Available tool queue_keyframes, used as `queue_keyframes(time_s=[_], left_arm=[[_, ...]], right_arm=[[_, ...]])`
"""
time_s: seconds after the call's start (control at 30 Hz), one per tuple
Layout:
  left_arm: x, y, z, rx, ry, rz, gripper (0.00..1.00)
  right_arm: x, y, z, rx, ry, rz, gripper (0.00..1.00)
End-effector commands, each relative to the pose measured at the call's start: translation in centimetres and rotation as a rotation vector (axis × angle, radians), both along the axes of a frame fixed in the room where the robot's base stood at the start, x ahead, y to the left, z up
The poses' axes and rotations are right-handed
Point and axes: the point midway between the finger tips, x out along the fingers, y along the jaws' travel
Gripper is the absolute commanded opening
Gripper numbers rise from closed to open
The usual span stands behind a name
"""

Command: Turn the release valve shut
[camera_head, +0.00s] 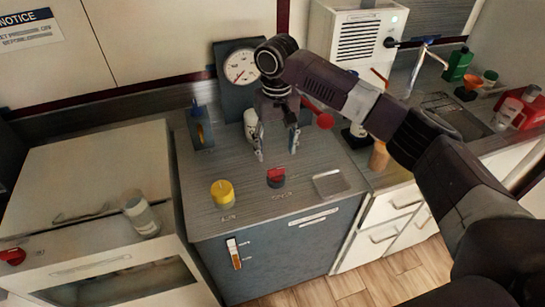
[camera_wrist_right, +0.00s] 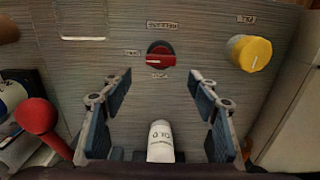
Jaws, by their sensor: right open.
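The knob I take for the release valve is a red knob on a dark round base (camera_head: 276,177) on the grey counter. In the right wrist view the red knob (camera_wrist_right: 160,58) lies ahead of the fingertips, its bar running roughly sideways, with small labels around it that I cannot read surely. My right gripper (camera_head: 277,153) is open and empty, fingers pointing down, above and just behind the knob, not touching it. In the right wrist view its blue-padded fingers (camera_wrist_right: 160,80) are spread wide. My left gripper is not in view.
A yellow knob (camera_head: 222,192) stands left of the red one. A white cylinder (camera_wrist_right: 160,142) is close behind the gripper, near the gauge (camera_head: 241,67). A red ball-ended lever (camera_head: 324,121) and a shallow tray (camera_head: 331,184) are at right. Counter around the red knob is clear.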

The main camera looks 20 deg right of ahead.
Motion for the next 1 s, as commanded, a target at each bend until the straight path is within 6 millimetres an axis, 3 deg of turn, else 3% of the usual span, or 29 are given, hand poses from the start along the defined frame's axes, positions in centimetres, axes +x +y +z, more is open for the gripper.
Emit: queue_keyframes(time_s=[0.2,0.3,0.43,0.6,0.7,0.8,1.0], left_arm=[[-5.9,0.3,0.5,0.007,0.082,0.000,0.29],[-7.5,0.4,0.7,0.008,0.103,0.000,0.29],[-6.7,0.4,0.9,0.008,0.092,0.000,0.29],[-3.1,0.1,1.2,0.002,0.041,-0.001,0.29],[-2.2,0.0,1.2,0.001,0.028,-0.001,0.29],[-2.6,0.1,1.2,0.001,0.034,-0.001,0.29],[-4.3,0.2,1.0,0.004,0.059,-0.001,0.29]], right_arm=[[-0.1,-0.1,-3.4,-0.002,0.003,0.000,0.55],[-0.2,0.0,-5.0,-0.002,0.002,0.001,0.55],[-0.1,0.0,-6.4,-0.001,0.000,0.002,0.55],[-0.1,0.0,-7.0,-0.001,-0.001,0.004,0.55],[-0.1,0.0,-7.1,0.000,-0.001,0.004,0.55],[-0.1,0.0,-7.1,0.000,-0.001,0.004,0.54],[-0.1,0.0,-7.0,0.000,-0.001,0.004,0.32]])
